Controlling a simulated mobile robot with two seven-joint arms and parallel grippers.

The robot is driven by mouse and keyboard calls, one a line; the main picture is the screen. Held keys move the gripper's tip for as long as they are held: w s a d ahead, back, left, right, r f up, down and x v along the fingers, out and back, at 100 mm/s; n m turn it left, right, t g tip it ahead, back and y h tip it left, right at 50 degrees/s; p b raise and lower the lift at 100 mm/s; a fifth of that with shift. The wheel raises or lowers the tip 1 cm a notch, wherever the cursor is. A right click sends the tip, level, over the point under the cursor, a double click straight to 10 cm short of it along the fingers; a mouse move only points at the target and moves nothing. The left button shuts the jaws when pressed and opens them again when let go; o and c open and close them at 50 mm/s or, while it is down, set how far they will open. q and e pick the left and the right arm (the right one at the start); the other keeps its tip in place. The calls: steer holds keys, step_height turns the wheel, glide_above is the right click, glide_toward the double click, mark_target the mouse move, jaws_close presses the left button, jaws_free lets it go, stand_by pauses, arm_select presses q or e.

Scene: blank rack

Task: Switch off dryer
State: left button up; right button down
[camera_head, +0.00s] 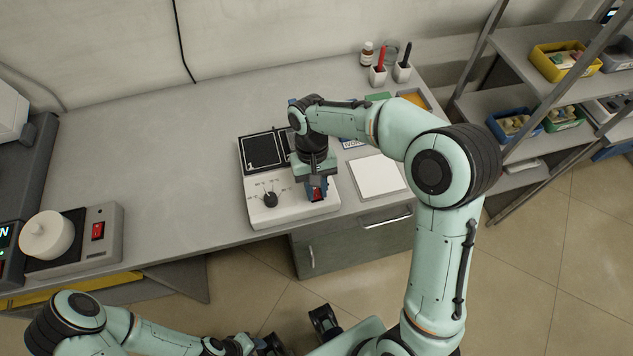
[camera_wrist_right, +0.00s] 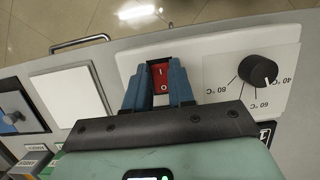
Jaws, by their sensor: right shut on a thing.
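The dryer (camera_head: 285,211) is a white unit on the bench with black square plates on top, a black knob (camera_head: 270,199) and a red rocker switch (camera_head: 316,194) on its front. My right gripper (camera_head: 317,188) points down at the switch. In the right wrist view, its two blue fingers (camera_wrist_right: 160,88) stand on either side of the red switch (camera_wrist_right: 160,77), marked I and O, and are shut on it. The knob (camera_wrist_right: 258,69) with temperature marks is beside it. My left gripper (camera_head: 270,346) is low at the bottom edge, partly cut off; its jaws are unclear.
A white square plate (camera_head: 377,176) lies right of the dryer. Another device (camera_head: 75,240) with a white round pot and a red switch stands at the left. Pen cups (camera_head: 402,72) are at the back. A shelf rack (camera_head: 520,95) with bins stands at right. The bench's middle left is clear.

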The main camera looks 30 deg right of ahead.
steer(key=c, duration=1)
jaws_free()
steer(key=shift+o, duration=0.2)
arm_select(q)
steer(key=r+p, duration=0.1)
steer(key=w+r+p, duration=0.1)
steer(key=shift+w+r, duration=0.1)
steer(key=shift+r, duration=0.3)
arm_select(e)
steer(key=v, duration=1.3)
steer(key=shift+r, duration=0.25)
